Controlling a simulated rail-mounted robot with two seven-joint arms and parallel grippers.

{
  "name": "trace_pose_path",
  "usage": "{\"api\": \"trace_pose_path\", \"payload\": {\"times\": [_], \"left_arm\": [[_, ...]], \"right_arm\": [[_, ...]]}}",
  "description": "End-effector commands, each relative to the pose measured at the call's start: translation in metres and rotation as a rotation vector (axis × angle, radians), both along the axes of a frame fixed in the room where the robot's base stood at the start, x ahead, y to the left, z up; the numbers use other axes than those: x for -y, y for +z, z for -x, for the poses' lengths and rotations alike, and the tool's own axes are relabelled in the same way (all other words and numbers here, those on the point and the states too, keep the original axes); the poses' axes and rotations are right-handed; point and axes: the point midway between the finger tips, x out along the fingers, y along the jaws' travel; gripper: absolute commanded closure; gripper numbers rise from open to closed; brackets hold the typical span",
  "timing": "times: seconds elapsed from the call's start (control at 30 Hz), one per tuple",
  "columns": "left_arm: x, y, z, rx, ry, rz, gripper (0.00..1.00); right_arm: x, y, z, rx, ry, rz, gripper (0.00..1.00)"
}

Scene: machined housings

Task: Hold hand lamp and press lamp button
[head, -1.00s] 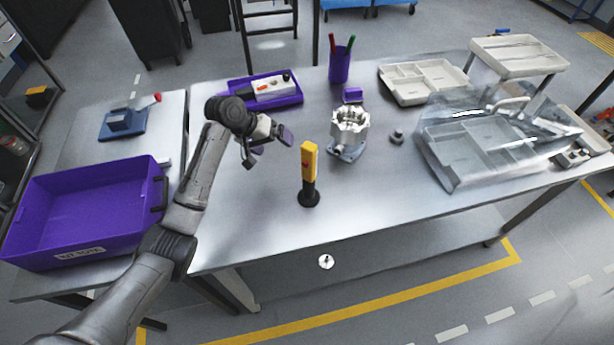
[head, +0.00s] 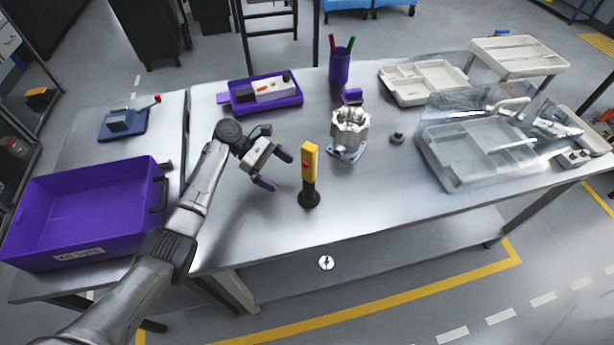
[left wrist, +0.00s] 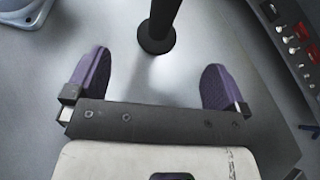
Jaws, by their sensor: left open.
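The hand lamp (head: 309,163) stands upright on the table, with a yellow body, a black base and a red button on its side. My left gripper (head: 274,168) is open and empty, just left of the lamp, its purple fingers pointing toward it. In the left wrist view the lamp's black base (left wrist: 156,38) shows at the top, ahead of and between the open fingers, apart from both. The lamp's upper part is cut off there. My right gripper is not in view.
A metal housing (head: 349,132) stands right of the lamp. A purple tray (head: 233,106) holding a white box lies behind my left gripper. A pen cup (head: 339,68) is at the back. A purple bin (head: 40,206) is at left.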

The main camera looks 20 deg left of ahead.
Motion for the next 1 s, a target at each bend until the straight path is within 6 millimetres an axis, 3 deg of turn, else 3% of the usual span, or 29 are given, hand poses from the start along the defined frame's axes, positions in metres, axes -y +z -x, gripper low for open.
{"api": "trace_pose_path", "payload": {"times": [0.43,0.5,0.63,1.0], "left_arm": [[0.049,-0.032,0.001,0.000,-0.001,0.000,0.00],[0.056,-0.026,0.001,-0.004,0.000,0.001,0.00],[0.067,-0.033,0.001,-0.003,-0.001,0.001,0.00],[0.082,-0.045,0.000,-0.001,0.000,0.000,0.00]], "right_arm": [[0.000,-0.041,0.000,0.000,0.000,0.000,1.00],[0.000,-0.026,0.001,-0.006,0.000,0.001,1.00],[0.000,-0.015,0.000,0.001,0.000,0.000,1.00],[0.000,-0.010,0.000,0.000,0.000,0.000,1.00]]}}
